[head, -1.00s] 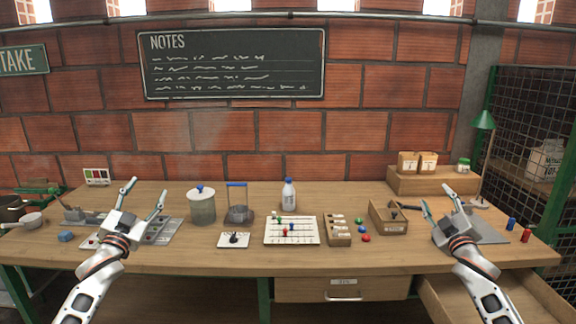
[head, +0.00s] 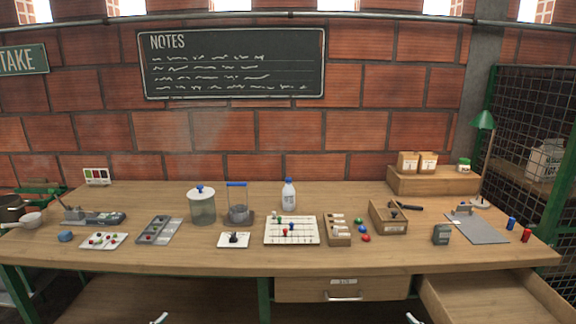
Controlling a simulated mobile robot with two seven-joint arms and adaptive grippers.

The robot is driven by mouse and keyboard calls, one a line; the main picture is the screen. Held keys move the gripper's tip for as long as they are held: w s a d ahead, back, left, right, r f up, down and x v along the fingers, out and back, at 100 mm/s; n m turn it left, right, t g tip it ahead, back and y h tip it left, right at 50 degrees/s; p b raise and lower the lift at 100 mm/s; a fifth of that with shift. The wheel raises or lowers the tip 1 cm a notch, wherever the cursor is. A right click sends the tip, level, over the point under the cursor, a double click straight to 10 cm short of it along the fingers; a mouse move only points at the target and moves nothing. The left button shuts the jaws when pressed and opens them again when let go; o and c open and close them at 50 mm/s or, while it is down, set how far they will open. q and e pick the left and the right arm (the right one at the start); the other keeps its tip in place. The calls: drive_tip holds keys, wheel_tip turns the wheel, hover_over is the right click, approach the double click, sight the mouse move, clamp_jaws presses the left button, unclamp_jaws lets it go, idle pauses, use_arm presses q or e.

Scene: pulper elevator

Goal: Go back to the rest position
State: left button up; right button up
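Both arms are almost wholly out of view below the bench. One fingertip of my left gripper (head: 161,318) shows at the bottom edge, left of centre. One fingertip of my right gripper (head: 412,318) shows at the bottom edge, beside the open drawer. The rest of both grippers is cut off, so their opening and anything between the fingers are hidden. Both tips lie in front of the wooden workbench (head: 210,257), below its top and clear of the things on it.
An open drawer (head: 485,300) juts out at lower right; the middle drawer (head: 310,289) is shut. On the bench stand a lidded jar (head: 201,209), a white bottle (head: 289,195), a peg board (head: 291,238), a grey-green box (head: 441,234) and a grey mat (head: 481,228).

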use_arm(q)
drive_tip(key=s+d+f+g, duration=0.1)
drive_tip(key=s+d+f, duration=0.2)
drive_tip(key=s, duration=0.6)
drive_tip(key=s+d+f+g+h, duration=0.1)
drive_tip(key=s+d+f, duration=0.3)
drive_tip(key=s, duration=0.6)
drive_tip(key=s+d+f+n+g, duration=0.1)
drive_tip(key=s+d+f, duration=0.2)
drive_tip(key=s, duration=0.6)
drive_tip(key=shift+s+d+f+g+h, duration=0.2)
drive_tip(key=shift+d+f+g+h, duration=0.1)
drive_tip(key=shift+d+f+h, duration=0.1)
use_arm(e)
drive_tip(key=s+a+f+g, duration=0.1)
drive_tip(key=s+a+f, duration=0.2)
drive_tip(key=s, duration=0.6)
drive_tip(key=s+a+f+g+y, duration=0.1)
drive_tip(key=s+a+f, duration=0.3)
drive_tip(key=s, duration=0.6)
drive_tip(key=s+a+f+m+g, duration=0.1)
drive_tip(key=s+a+f, duration=0.2)
drive_tip(key=s, duration=0.6)
drive_tip(key=shift+s+a+f+g+y, duration=0.2)
drive_tip(key=shift+a+f+g+y, duration=0.1)
drive_tip(key=shift+a+f+y, duration=0.1)
use_arm(q)
drive_tip(key=shift+c, duration=0.3)
use_arm(e)
drive_tip(key=shift+c, duration=0.3)
